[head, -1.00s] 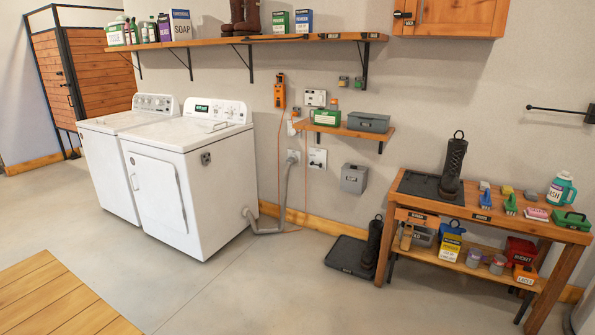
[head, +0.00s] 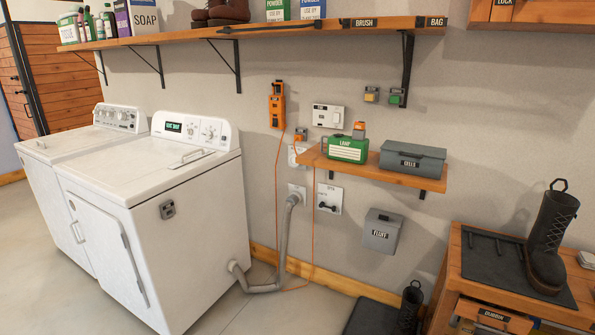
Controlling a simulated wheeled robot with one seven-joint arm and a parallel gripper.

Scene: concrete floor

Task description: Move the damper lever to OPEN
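A small white wall plate (head: 329,193) with a short dark lever (head: 326,207) is mounted under the small shelf, right of the grey vent hose (head: 287,226). This looks like the damper control. The lever lies roughly level, and the plate's lettering is too small to read. The hose runs from the dryer's (head: 165,225) lower side up to another wall plate (head: 297,192) just left of the lever plate. My gripper is not in this view.
The small shelf (head: 372,168) above the lever holds a green lamp box (head: 346,150) and a grey box (head: 412,160). A thin orange cord (head: 313,215) hangs close beside the lever plate. A grey bin (head: 381,232) is on the wall; a bench (head: 465,275) stands right.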

